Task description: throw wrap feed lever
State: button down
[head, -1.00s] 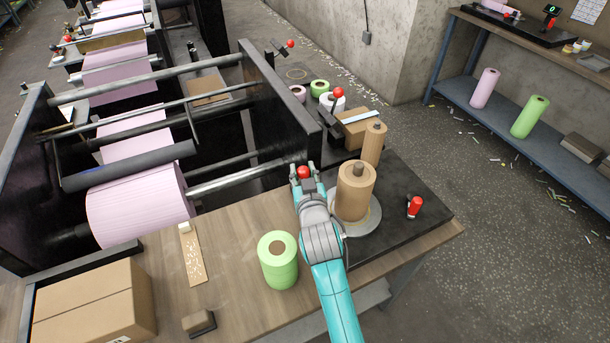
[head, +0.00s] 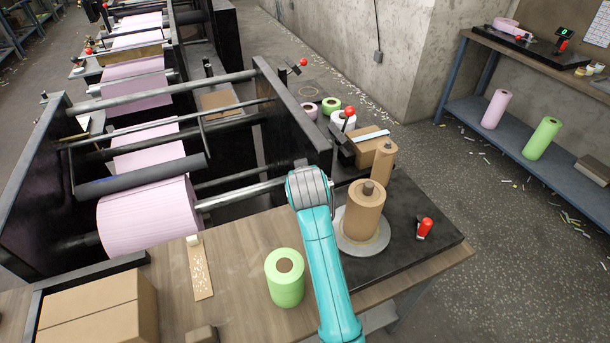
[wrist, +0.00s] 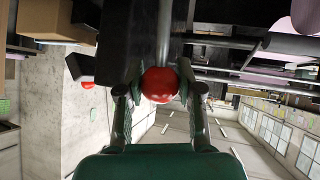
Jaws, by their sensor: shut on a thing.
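My gripper (wrist: 160,82) is shut on a red ball knob (wrist: 158,86) in the wrist view, with one finger on each side of it. A grey rod runs from the knob beside a dark block; I take this to be the lever, though no label shows. In the head view my wrist hides the fingers and the held knob, near the end of the black side plate (head: 292,112). To the right of my wrist, a brown paper roll (head: 364,212) stands on a round plate (head: 378,240).
Other red-tipped handles stand behind (head: 350,111), on the far plate corner (head: 303,62) and at the right (head: 425,228). A green roll (head: 285,278) stands left of my arm. A cardboard box (head: 95,310) sits at the front left. Pink film (head: 148,217) fills the machine.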

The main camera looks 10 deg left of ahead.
jog(key=shift+a, duration=0.1)
dwell(0.3)
jog(key=c, duration=0.7)
grip_release()
jog(key=shift+w+f, duration=0.1)
jog(key=shift+c, duration=0.2)
jog(key=v, duration=1.2)
